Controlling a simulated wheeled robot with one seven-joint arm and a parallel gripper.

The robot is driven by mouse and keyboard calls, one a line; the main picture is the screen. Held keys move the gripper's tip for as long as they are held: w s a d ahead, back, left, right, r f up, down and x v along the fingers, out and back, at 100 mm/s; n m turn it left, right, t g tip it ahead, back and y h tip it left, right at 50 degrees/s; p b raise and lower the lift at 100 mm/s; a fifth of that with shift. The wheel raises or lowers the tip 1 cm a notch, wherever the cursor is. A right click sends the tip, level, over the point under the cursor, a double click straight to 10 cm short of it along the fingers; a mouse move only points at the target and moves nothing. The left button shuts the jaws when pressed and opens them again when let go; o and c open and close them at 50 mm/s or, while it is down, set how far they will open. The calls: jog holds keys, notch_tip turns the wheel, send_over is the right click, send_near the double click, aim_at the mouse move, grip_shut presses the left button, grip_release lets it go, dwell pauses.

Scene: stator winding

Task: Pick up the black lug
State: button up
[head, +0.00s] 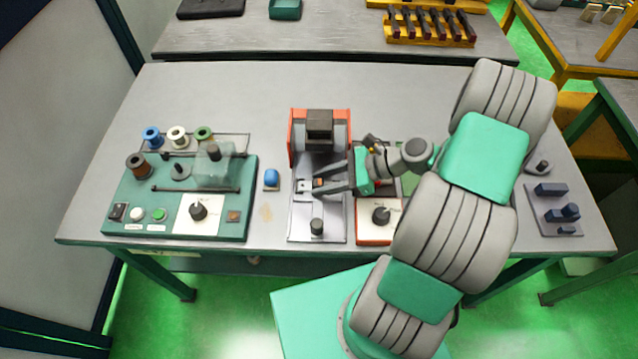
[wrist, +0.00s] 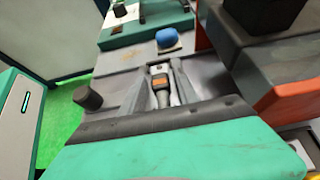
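A small dark lug with an orange-brown band and a pale metal end (wrist: 160,82) lies between my fingers in the wrist view. It also shows as a small brownish piece (head: 318,182) on the grey plate of the orange-framed press in the head view. My gripper (head: 317,182) reaches in from the right, low over the plate. Its two fingers (wrist: 162,88) stand apart on either side of the lug, and I see no clear grip on it. Part of the lug is hidden by the fingers.
The orange press (head: 320,125) stands just behind the gripper. A blue knob (head: 271,178) is to the left, beside the green winding unit (head: 125,195) with its spools. A dark round knob (head: 317,226) stands at the plate's front. A control box (head: 378,235) is to the right.

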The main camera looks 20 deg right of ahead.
grip_shut()
jog(key=shift+r, duration=0.1)
dwell(0.4)
